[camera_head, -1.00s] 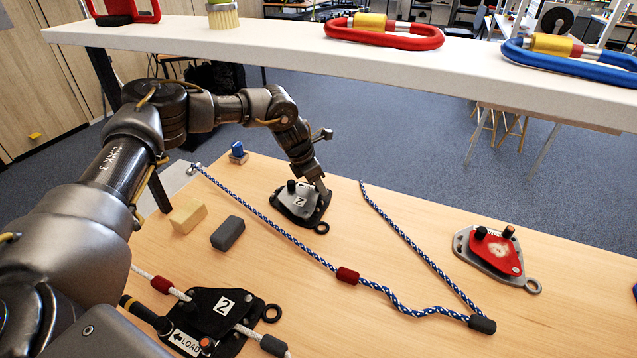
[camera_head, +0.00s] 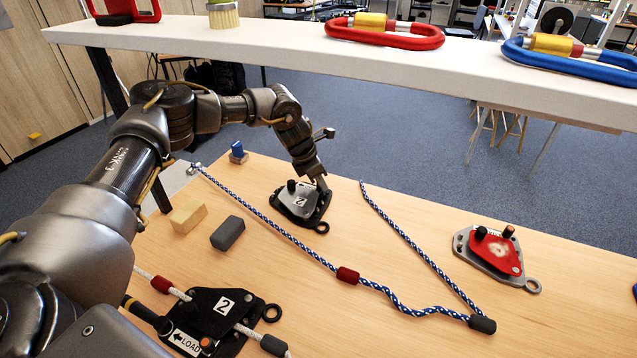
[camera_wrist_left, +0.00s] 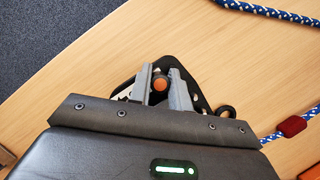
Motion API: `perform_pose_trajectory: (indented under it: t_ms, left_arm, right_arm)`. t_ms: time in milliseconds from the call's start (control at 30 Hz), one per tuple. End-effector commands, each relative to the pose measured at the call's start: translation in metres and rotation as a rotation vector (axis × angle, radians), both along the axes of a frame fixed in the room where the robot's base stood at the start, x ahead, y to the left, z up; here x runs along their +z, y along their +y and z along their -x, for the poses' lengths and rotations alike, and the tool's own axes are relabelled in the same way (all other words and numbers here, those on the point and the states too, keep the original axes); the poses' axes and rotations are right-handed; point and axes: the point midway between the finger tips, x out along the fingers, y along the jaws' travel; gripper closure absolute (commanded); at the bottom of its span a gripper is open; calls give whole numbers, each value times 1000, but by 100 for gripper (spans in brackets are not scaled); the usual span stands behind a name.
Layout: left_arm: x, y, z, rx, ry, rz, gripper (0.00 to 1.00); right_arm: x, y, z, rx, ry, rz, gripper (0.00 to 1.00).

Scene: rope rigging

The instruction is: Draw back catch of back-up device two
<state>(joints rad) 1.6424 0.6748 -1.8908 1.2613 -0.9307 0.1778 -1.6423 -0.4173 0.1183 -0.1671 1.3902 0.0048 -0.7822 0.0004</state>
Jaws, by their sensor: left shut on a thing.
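The grey-and-black back-up device (camera_head: 297,203) marked 2 lies on the wooden table, with a black knob on its cover and a black ring at its near right end. My left gripper (camera_head: 319,184) is low over its far right side. In the left wrist view the gripper (camera_wrist_left: 160,86) is shut on the device's orange-topped catch (camera_wrist_left: 159,84), which sits between the two fingers. The rest of the device is partly hidden behind the fingers and gripper body there. My right gripper is not in view.
A blue-and-white rope (camera_head: 280,232) runs beside the grey device. A red device (camera_head: 495,250) lies right. Grey (camera_head: 228,233) and tan (camera_head: 188,216) blocks lie left. A white shelf (camera_head: 290,40) spans above.

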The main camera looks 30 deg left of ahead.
Motion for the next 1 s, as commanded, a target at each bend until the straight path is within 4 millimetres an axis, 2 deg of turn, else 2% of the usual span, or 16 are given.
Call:
perform_pose_trajectory:
  t_ms: [100,400,433,567,867,1000]
  left_arm:
    - [1,1,-9,3,-2,1,100]
    - [3,0,-12,2,-8,1,100]
    - [3,0,-12,2,-8,1,77]
    - [2,1,-11,3,-7,1,60]
    - [2,1,-10,2,-3,1,59]
    - [14,4,-7,2,-5,2,59]
  right_arm:
    - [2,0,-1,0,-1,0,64]
    - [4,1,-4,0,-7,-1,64]
    - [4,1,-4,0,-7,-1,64]
    - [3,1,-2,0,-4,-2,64]
    - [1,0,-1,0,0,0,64]
    - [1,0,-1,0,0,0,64]
